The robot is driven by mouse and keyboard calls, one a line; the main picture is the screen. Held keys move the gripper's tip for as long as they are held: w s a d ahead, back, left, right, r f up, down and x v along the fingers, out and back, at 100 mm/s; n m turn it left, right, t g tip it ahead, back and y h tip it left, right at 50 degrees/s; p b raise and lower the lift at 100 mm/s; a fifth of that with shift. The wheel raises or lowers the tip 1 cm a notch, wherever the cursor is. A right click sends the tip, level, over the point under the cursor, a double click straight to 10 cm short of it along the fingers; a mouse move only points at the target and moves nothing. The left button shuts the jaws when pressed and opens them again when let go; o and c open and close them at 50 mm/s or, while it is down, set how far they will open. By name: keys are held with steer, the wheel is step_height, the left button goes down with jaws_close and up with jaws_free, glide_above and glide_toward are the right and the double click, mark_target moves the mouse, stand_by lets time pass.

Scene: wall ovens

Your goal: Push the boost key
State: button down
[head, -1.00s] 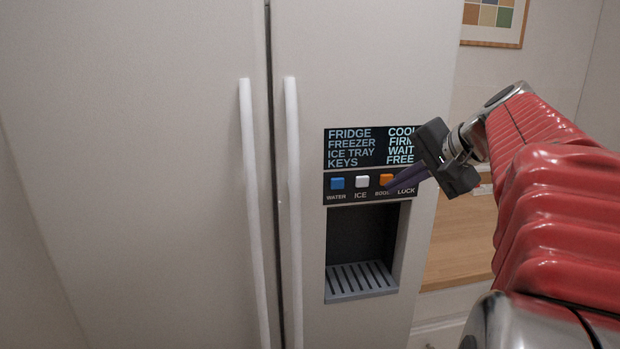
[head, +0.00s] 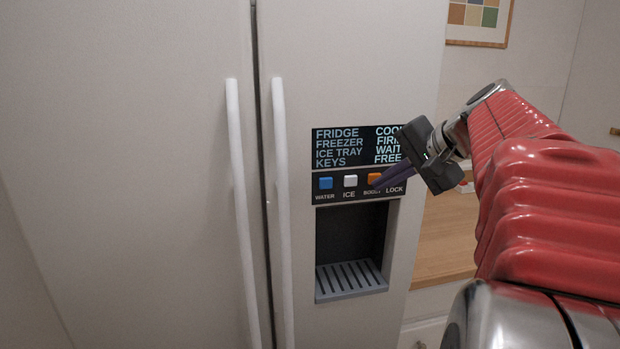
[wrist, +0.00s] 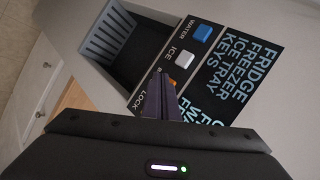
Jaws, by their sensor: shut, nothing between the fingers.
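The orange boost key (head: 374,179) is on the fridge door's key strip, third from the left, with its label partly covered. In the wrist view a small part of the orange key (wrist: 172,83) shows beside the fingertips. My gripper (head: 377,187) is shut and empty, its purple fingers pointing left at the boost key's lower right. In the wrist view the closed fingers (wrist: 161,76) hide most of that key. I cannot tell whether the tips touch it.
The blue water key (head: 326,183) and white ice key (head: 350,181) sit to its left. A display (head: 345,147) is above, and the dispenser recess with its slotted tray (head: 350,279) below. Two long white door handles (head: 283,200) stand out at left. A wooden counter (head: 445,240) is at right.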

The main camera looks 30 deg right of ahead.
steer(key=shift+w, duration=0.2)
steer(key=shift+s, duration=0.1)
steer(key=shift+s+a, duration=0.2)
steer(key=shift+s, duration=0.65)
steer(key=s+a, duration=0.1)
steer(key=s, duration=0.4)
steer(key=shift+s+a, duration=0.35)
steer(key=shift+s, duration=0.05)
stand_by(0.4)
